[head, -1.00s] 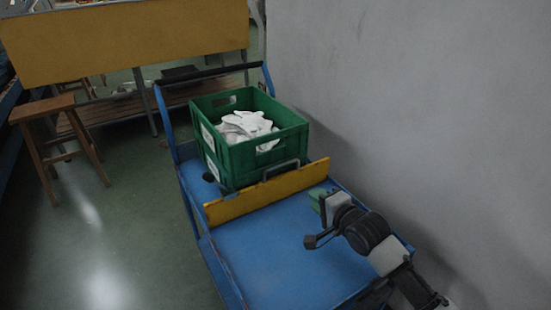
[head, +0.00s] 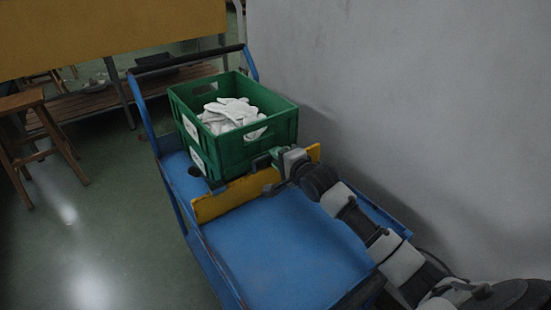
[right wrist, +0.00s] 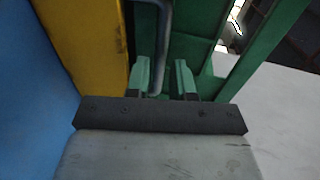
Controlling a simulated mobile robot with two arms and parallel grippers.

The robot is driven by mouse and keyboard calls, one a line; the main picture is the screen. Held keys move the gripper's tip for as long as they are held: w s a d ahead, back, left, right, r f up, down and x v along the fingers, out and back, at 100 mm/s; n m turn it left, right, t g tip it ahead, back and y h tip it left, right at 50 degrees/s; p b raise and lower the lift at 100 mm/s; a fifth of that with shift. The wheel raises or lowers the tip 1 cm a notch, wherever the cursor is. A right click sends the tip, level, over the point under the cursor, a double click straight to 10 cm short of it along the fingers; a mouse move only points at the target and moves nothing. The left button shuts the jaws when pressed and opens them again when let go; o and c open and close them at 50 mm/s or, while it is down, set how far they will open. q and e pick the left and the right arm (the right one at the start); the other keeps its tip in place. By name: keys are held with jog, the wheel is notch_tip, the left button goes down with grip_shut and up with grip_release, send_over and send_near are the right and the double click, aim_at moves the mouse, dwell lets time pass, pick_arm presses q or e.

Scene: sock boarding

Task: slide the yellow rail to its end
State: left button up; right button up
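The yellow rail (head: 225,199) stands on edge across the blue trolley, along the near side of the green crate. It also shows at the upper left of the right wrist view (right wrist: 88,40). A grey bar handle (right wrist: 164,35) is beside the rail, between it and the crate's green parts. My right gripper (right wrist: 163,78) has its two green-tipped fingers apart, one on each side of the handle, with gaps showing. In the head view my right gripper (head: 268,160) is at the rail and largely hides the handle. My left gripper is not in view.
The green crate (head: 257,150) holds white gloves or socks (head: 230,115). The blue trolley deck (head: 270,250) in front of the rail is bare. A grey wall (head: 400,100) runs close along the right. A wooden stool (head: 25,103) stands at the left.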

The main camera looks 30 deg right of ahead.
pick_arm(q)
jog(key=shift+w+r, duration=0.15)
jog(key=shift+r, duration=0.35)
pick_arm(e)
jog(key=shift+x, duration=0.75)
grip_shut()
jog(key=shift+s, duration=0.1)
